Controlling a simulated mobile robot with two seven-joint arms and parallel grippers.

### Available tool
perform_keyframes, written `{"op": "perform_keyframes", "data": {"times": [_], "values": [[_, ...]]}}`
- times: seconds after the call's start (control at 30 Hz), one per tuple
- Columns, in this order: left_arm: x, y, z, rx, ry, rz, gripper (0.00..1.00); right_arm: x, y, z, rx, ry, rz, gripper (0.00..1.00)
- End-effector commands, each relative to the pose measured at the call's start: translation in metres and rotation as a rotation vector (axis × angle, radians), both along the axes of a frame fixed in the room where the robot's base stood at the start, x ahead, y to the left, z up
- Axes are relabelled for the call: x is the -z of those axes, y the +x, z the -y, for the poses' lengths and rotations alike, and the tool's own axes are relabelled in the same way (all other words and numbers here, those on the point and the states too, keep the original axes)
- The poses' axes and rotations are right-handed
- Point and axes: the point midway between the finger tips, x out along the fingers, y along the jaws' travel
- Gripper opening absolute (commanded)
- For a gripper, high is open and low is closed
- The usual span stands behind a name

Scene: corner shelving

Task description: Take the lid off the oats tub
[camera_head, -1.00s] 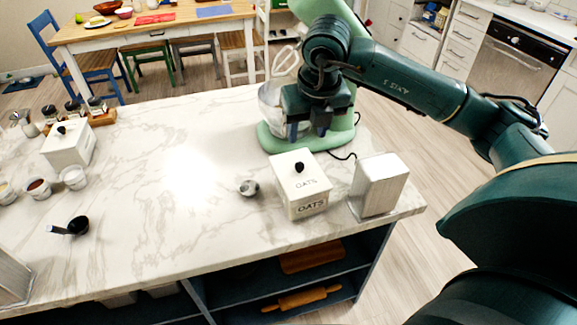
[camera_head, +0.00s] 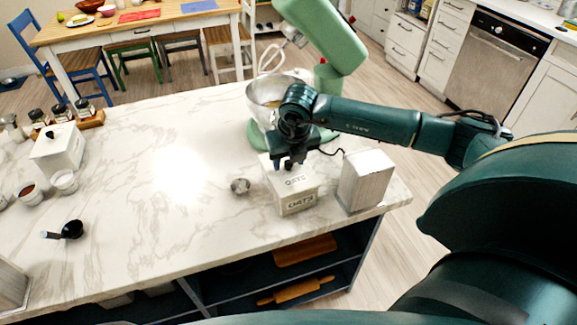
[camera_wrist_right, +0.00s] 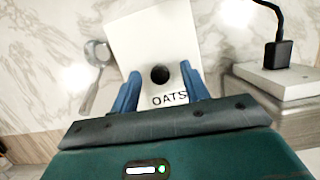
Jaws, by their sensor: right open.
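The oats tub (camera_head: 298,202) is a white box marked OATS near the front right of the marble counter. Its lid (camera_head: 299,182) is on, with a round black knob that shows in the right wrist view (camera_wrist_right: 160,74). My right gripper (camera_head: 288,163) is over the lid from above, around the knob. In the right wrist view its blue fingers (camera_wrist_right: 161,88) are apart, one on each side of the knob, with a gap to it. Whether the fingertips touch the lid cannot be told. My left gripper is not in view.
A metal canister (camera_head: 365,180) stands close to the right of the tub. A green stand mixer (camera_head: 325,40) with a steel bowl (camera_head: 262,92) stands behind. The counter's middle is clear.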

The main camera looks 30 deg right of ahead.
Motion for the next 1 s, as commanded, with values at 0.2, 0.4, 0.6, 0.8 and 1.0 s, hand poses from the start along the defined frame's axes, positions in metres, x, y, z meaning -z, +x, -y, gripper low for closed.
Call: {"op": "perform_keyframes", "data": {"times": [0.2, 0.4, 0.6, 0.8, 1.0], "values": [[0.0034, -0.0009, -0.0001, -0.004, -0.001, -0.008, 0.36, 0.0015, 0.0006, 0.0004, 0.000, 0.000, 0.001, 0.46], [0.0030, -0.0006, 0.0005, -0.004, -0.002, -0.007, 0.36, 0.0012, 0.0006, 0.0003, 0.000, 0.000, 0.001, 0.31], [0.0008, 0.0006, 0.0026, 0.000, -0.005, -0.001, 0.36, 0.0010, 0.0005, 0.0003, 0.001, 0.000, 0.001, 0.14], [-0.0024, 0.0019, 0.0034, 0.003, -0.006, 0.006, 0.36, 0.0009, 0.0006, 0.0004, 0.001, 0.000, 0.001, 0.00], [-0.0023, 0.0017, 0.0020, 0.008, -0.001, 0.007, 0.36, 0.0004, 0.0007, 0.0005, 0.001, 0.000, 0.002, 0.00]]}}
